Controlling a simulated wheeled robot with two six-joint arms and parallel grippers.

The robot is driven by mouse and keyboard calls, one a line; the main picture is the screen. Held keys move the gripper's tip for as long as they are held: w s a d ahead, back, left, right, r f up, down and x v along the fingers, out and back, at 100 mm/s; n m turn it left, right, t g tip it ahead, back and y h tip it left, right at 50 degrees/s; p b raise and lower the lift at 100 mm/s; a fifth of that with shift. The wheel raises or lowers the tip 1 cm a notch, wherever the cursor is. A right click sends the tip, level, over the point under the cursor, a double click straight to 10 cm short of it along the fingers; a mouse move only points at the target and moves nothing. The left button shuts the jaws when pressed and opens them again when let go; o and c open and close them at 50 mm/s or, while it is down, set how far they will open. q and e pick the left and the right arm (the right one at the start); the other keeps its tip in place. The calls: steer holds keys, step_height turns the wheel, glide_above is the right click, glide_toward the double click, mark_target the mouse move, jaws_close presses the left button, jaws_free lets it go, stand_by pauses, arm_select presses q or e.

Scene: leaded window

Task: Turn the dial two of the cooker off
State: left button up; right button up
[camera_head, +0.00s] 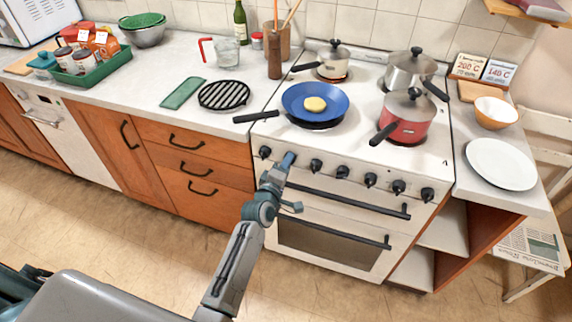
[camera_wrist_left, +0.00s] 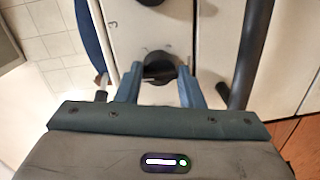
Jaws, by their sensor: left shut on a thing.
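The white cooker (camera_head: 350,215) has a row of several black dials along its front. Dial two, second from the left, is hidden behind my left gripper (camera_head: 287,161) in the head view. In the left wrist view, dial two (camera_wrist_left: 158,58) is a dark round knob between the two blue-grey fingertips of my left gripper (camera_wrist_left: 160,82), which is shut on it. The dial's exact angle is hard to tell. Dial one (camera_head: 265,152) is just left of the gripper, and dial three (camera_head: 316,165) just right. My right gripper is not in view.
A blue pan (camera_head: 300,97) with yellow food sits on the front left of the hob, its handle reaching left. A red pot (camera_head: 405,128) stands front right. The oven handle (camera_head: 350,200) runs just below the dials. The floor in front is clear.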

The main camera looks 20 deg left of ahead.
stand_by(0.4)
arm_select(q)
steer(key=o, duration=0.9)
steer(key=shift+d, duration=0.1)
steer(key=shift+o, duration=0.2)
steer(key=s+b, duration=0.1)
steer(key=s, duration=0.9)
steer(key=shift+s+a+r, duration=0.35)
steer(key=shift+a+r, duration=0.05)
steer(key=shift+a, duration=0.05)
steer(key=shift+f, duration=0.1)
